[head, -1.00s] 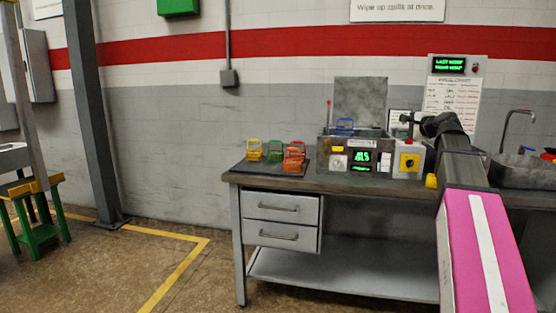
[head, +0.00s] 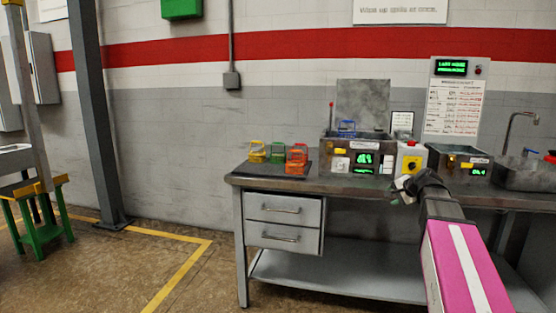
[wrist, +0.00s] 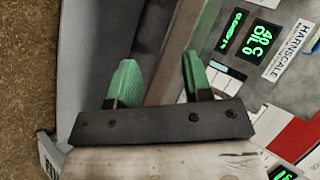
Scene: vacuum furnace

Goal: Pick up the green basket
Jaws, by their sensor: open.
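The green basket (head: 277,152) stands on a dark mat at the left end of the workbench in the head view, between a yellow basket (head: 257,151) and an orange basket (head: 296,155). My gripper (head: 402,184) is at the bench's front edge, to the right of the baskets and well apart from them. In the wrist view my gripper (wrist: 157,80) shows two green fingertips spread apart with nothing between them. The green basket is not seen in the wrist view.
A metal bath unit (head: 347,155) with a green display holds a blue basket (head: 347,128), right of the mat (head: 247,170). A sink (head: 520,172) is at the right.

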